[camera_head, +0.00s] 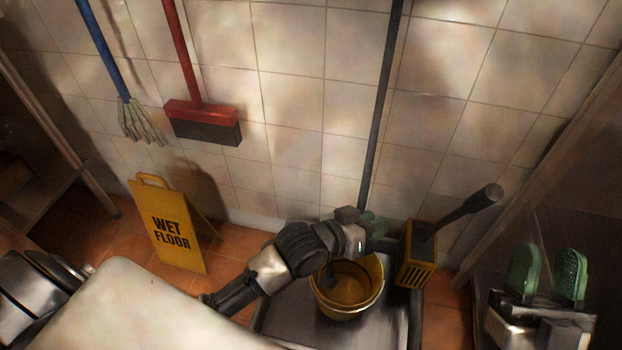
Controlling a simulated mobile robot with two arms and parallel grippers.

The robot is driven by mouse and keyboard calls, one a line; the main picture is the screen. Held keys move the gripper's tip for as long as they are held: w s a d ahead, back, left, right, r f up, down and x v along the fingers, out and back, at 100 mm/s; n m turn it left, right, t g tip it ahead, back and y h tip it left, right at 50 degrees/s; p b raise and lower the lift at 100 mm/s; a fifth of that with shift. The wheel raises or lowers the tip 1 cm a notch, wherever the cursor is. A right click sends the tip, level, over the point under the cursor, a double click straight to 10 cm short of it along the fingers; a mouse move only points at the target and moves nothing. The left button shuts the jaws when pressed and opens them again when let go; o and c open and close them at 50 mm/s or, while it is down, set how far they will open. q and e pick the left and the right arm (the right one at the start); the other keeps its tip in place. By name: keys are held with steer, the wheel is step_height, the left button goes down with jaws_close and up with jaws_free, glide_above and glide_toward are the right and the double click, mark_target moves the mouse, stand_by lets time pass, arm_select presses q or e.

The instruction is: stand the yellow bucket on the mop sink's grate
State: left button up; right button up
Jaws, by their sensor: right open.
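The yellow bucket (348,308) is at the dark mop sink (290,317), its open mouth facing up toward me. I cannot tell whether it rests on the bottom or hangs above it. The grate cannot be made out. My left gripper (376,231), with green finger pads, is at the bucket's far rim, and my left arm crosses over the bucket's left side. Whether its fingers are closed on the rim or handle is hidden. My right gripper (546,275) is open and empty at the right, well apart from the bucket, its green pads spread.
A yellow slotted wringer (415,258) with a dark handle stands close right of the bucket. A dark pole (381,100) rises behind. A wet floor sign (168,226) stands left. A blue-handled mop (138,122) and red broom (203,122) are along the tiled wall.

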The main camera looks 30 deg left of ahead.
arm_select(q)
steer(key=s+a+r+t, duration=0.2)
steer(key=s+r+t, duration=0.1)
steer(key=r, duration=0.3)
steer(key=s+a+r+m+t+y, duration=0.1)
steer(key=s+a+r+t, duration=0.2)
steer(key=r+t, duration=0.3)
steer(key=s+a+r+t, duration=0.3)
steer(key=s+r+t, duration=0.1)
steer(key=r, duration=0.4)
steer(key=shift+s+r+y, duration=0.25)
steer(key=shift+s+y, duration=0.05)
steer(key=shift+s, duration=0.3)
steer(key=shift+d, duration=0.1)
